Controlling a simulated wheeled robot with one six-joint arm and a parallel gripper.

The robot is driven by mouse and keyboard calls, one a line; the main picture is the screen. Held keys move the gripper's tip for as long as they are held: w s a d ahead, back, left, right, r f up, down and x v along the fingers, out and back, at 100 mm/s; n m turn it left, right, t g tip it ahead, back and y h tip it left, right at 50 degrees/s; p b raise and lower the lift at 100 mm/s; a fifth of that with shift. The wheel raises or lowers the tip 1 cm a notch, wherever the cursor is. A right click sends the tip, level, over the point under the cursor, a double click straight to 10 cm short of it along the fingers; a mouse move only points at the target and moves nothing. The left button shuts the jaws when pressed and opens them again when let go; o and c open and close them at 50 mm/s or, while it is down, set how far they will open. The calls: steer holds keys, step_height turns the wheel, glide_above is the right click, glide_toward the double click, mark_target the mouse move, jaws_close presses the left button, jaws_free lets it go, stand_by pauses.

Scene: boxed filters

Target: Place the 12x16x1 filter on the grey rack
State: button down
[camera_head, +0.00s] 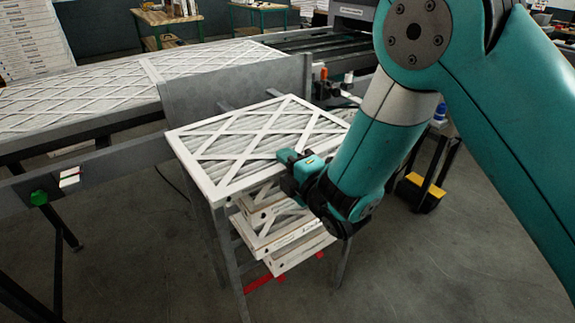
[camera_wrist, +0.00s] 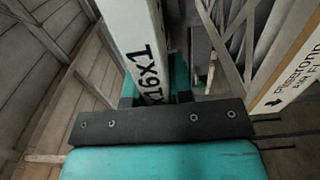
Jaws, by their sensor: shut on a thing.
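A white-framed filter (camera_head: 262,135) with a crisscross lattice lies about flat at the top of the grey rack (camera_head: 222,245). I cannot tell whether it rests on the rack or hovers just above. My gripper (camera_head: 292,165) is shut on the filter's near right edge. In the wrist view, my gripper (camera_wrist: 157,92) pinches the white frame edge (camera_wrist: 140,40), where the print ends in "16x1". The first part of the print is hidden by the jaws.
Several filters (camera_head: 285,238) are stacked lower in the rack under the held one. A conveyor (camera_head: 100,122) with large filters runs behind on the left, with a grey plate (camera_head: 225,92) at its end. A yellow and black block (camera_head: 420,192) stands on the floor at right.

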steer(key=shift+f, duration=0.2)
steer(key=c, duration=1)
jaws_free()
steer(key=shift+r, duration=0.1)
steer(key=shift+r, duration=0.3)
steer(key=p+v, duration=0.2)
steer(key=v, duration=1)
